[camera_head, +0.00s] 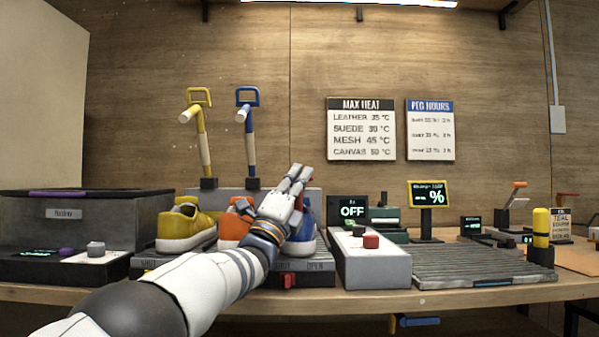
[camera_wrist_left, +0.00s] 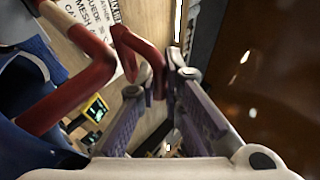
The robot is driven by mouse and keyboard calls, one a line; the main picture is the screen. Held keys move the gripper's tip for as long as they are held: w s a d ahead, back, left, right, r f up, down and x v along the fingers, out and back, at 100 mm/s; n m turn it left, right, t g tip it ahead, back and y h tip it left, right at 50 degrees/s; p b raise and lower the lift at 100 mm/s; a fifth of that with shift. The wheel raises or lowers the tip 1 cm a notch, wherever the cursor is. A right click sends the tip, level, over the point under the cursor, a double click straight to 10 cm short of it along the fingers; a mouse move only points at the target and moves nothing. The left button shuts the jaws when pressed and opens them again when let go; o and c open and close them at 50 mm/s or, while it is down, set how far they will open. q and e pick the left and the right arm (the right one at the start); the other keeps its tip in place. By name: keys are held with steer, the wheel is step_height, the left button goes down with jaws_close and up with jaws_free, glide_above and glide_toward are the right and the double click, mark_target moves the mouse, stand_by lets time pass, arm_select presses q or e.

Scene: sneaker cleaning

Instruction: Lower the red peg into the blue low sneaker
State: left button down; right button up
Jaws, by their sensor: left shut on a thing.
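The blue low sneaker (camera_head: 303,238) stands on the dark rack, mostly hidden behind my left gripper (camera_head: 294,178). It fills the left side of the left wrist view (camera_wrist_left: 28,112). The red peg (camera_wrist_left: 88,84) is a bent red bar in the left wrist view. My left gripper (camera_wrist_left: 162,82) is shut on its handle end. The lower end of the peg runs down in front of the blue of the sneaker; I cannot tell how far it is inside. My right gripper is not in view.
A yellow sneaker (camera_head: 184,226) and an orange sneaker (camera_head: 234,225) stand left of the blue one. Yellow (camera_head: 202,130) and blue (camera_head: 249,130) pegs stand upright behind. A white control box (camera_head: 378,268) is close on the right, then a bare ridged mat (camera_head: 470,266).

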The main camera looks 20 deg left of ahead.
arm_select(q)
steer(key=shift+w+f, duration=0.1)
steer(key=shift+f, duration=0.35)
steer(key=shift+f, duration=0.2)
steer(key=c, duration=2)
jaws_free()
steer(key=shift+c, duration=0.2)
steer(key=shift+o, duration=0.2)
steer(key=shift+r, duration=0.15)
steer(key=shift+s, duration=0.2)
steer(key=v, duration=1.2)
